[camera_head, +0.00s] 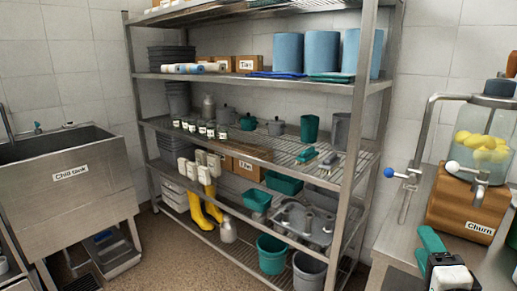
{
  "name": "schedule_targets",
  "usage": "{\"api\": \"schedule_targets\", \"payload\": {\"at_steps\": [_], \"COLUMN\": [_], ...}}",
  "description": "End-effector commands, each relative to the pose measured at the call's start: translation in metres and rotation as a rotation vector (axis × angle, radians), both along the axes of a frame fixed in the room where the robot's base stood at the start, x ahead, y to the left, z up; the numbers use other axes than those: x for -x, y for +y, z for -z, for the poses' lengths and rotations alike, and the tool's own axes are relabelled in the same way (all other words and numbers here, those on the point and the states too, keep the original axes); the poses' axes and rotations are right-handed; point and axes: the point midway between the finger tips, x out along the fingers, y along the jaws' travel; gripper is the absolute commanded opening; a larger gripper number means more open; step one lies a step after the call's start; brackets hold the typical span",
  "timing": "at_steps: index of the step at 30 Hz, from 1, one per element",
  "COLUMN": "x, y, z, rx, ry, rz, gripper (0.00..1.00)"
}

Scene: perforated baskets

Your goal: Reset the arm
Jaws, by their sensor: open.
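The task names no other object.
A steel shelf rack (262,76) holds bins, jars, boots and buckets. A sink labelled "Chill tank" (88,192) stands left. At right, a steel counter (395,232) bears a "Churn" box (465,205) and a teal, black and white thing (445,270). Brown floor shows at lower left.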

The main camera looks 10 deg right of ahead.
Motion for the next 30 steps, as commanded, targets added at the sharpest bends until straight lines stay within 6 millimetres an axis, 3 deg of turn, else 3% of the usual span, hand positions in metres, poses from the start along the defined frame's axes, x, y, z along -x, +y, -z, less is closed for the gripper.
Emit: {"api": "schedule_targets", "payload": {"at_steps": [8, 14, 17, 22, 27, 30], "x": [0.009, 0.031, 0.057, 0.124, 0.195, 0.225], "y": [0.009, 0.026, 0.043, 0.081, 0.114, 0.128], "z": [0.043, 0.095, 0.130, 0.188, 0.218, 0.226], "rx": [0.107, 0.246, 0.353, 0.567, 0.740, 0.803], "ry": [0.277, 0.605, 0.840, 1.239, 1.483, 1.547], "rz": [-0.021, -0.109, -0.221, -0.551, -0.939, -1.115], "gripper": [0.54, 0.54, 0.54, 0.54, 0.54, 0.54]}}
